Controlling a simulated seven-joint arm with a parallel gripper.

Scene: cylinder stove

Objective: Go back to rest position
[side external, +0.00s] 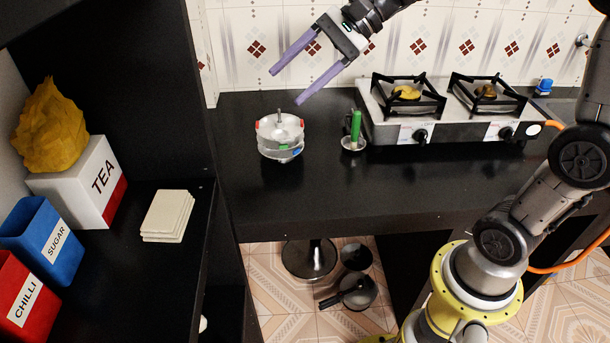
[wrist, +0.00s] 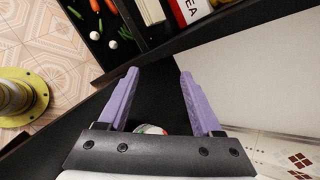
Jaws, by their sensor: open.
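My gripper (side external: 290,77) has two long purple fingers spread apart with nothing between them. It hangs in the air above the black counter (side external: 320,190), in front of the tiled wall, pointing down and left. A round white-grey pot (side external: 281,137) with red, green and blue parts stands on the counter below the fingers, apart from them. The fingers also show in the wrist view (wrist: 155,85), open over the dark counter. A small part of the pot (wrist: 150,129) shows there between the finger bases; the gripper body hides the rest.
A two-burner stove (side external: 450,110) stands at the right. A green cylinder on a small metal stand (side external: 355,128) is between pot and stove. A black shelf at left holds a TEA box (side external: 85,180), SUGAR box (side external: 42,238), CHILLI box (side external: 25,300) and pale slabs (side external: 168,215).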

